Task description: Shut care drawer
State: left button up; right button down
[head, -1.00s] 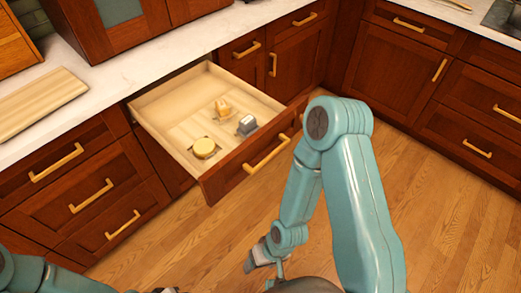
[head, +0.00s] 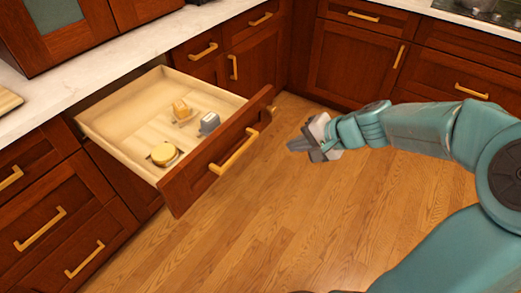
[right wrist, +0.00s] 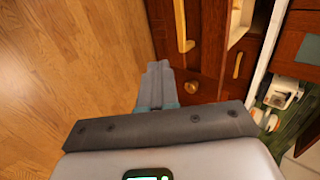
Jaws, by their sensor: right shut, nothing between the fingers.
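The care drawer (head: 188,189) stands pulled out from the cabinet, its pale wooden inside showing and a gold bar handle (head: 233,152) on its dark red-brown front. Inside lie a round yellow item (head: 164,154), a grey item (head: 209,123) and an orange-tan item (head: 182,110). My right gripper (head: 300,146) is shut and empty, to the right of the drawer front and apart from it. In the right wrist view its closed fingers (right wrist: 158,78) point up toward wooden fronts with a gold handle (right wrist: 182,25). My left gripper is out of view.
A white countertop (head: 130,55) runs above the cabinets. Closed drawers with gold handles (head: 40,229) are at the left, and more closed cabinets (head: 345,60) stand at the back right. The wooden floor (head: 240,230) in front of the drawer is clear.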

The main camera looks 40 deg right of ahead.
jog(key=b, duration=0.1)
send_near(250, 144)
notch_tip(250, 144, down, 5)
jog(key=w, duration=0.3)
jog(key=shift+w+a+r, duration=0.1)
jog(key=shift+w+a, duration=0.35)
jog(key=shift+a, duration=0.2)
jog(key=shift+w, duration=0.1)
